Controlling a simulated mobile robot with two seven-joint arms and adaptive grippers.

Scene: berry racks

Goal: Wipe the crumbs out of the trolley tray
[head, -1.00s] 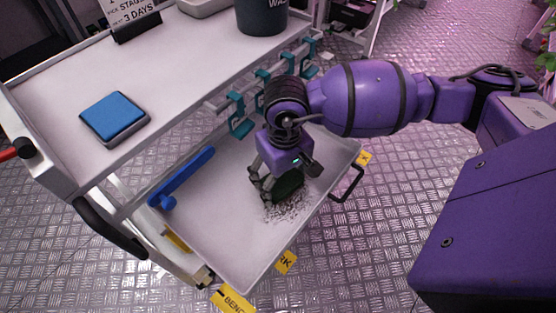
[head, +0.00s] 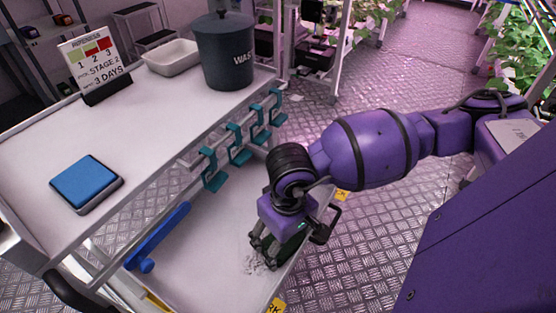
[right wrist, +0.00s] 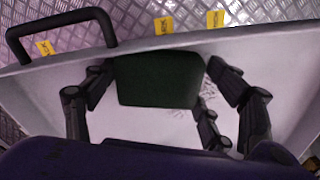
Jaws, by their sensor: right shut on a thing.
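The trolley tray (head: 190,264) is the pulled-out white lower tray, seen below the trolley top in the head view; its wall also shows in the right wrist view (right wrist: 60,66). My right gripper (head: 272,262) is down in the tray near its right wall. It is shut on a dark green block-like pad (right wrist: 158,80), which hides part of the tray floor. Crumbs (head: 256,263) lie on the tray floor beside the gripper, and some show right of the pad in the right wrist view (right wrist: 208,92). My left gripper is not in view.
A blue long-handled tool (head: 160,235) lies along the tray's left side. Teal clips (head: 238,148) hang from the trolley rail above the tray. The trolley top holds a blue pad (head: 87,182), a sign (head: 97,65), a white bin (head: 171,57) and a dark waste bucket (head: 224,52).

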